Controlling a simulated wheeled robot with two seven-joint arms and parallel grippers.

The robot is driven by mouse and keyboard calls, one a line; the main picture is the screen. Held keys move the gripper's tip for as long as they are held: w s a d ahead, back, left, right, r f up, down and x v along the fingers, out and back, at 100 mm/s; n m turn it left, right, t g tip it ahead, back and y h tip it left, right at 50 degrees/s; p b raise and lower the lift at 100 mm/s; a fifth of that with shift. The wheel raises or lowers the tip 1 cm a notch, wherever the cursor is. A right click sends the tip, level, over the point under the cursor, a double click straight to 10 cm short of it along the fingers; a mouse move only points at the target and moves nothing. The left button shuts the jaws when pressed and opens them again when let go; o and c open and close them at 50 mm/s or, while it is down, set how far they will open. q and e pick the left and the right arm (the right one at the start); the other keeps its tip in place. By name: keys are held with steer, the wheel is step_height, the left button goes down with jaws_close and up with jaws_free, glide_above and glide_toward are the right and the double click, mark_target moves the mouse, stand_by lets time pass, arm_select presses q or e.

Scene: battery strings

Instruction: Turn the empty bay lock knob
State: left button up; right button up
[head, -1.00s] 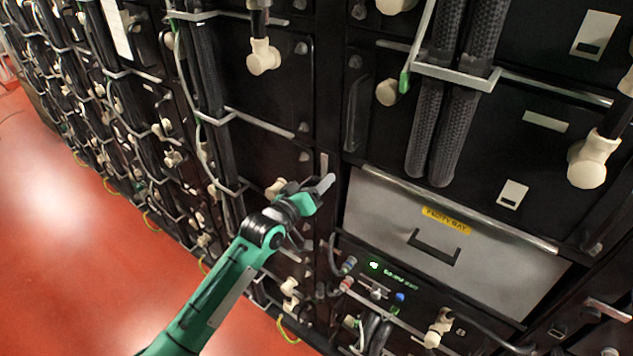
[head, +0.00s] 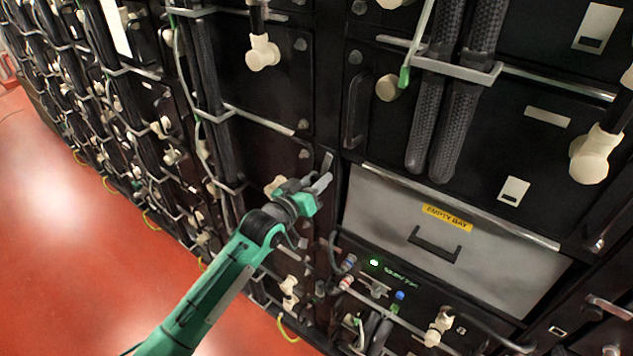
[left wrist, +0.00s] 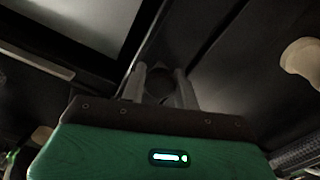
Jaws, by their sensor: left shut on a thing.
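The empty bay is a grey panel (head: 385,222) with a yellow EMPTY BAY label (head: 447,217) and a black handle (head: 434,244). My left gripper (head: 322,182) is at the rack upright beside the panel's upper left corner. In the left wrist view, the gripper's two fingers (left wrist: 163,88) are shut on a dark round knob (left wrist: 161,82) at the panel's edge. The knob is mostly hidden by the fingers, and its turn angle cannot be read. In the head view the knob cannot be made out. My right gripper is not in view.
Thick black cables (head: 455,95) hang above the bay. A control strip with a green light (head: 374,262) and a blue button (head: 399,295) is below it. A cream connector (head: 263,52) protrudes from the left rack. Red floor (head: 60,240) lies open at left.

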arm_select(q)
steer(key=m, duration=0.3)
steer(key=shift+m+b, duration=0.4)
steer(key=m, duration=0.3)
steer(key=shift+m, duration=0.3)
steer(key=m, duration=0.5)
steer(key=shift+b, duration=0.4)
steer(key=shift+m, duration=1.5)
steer(key=o, duration=1)
steer(key=shift+c, duration=0.2)
steer(key=shift+a, duration=0.1)
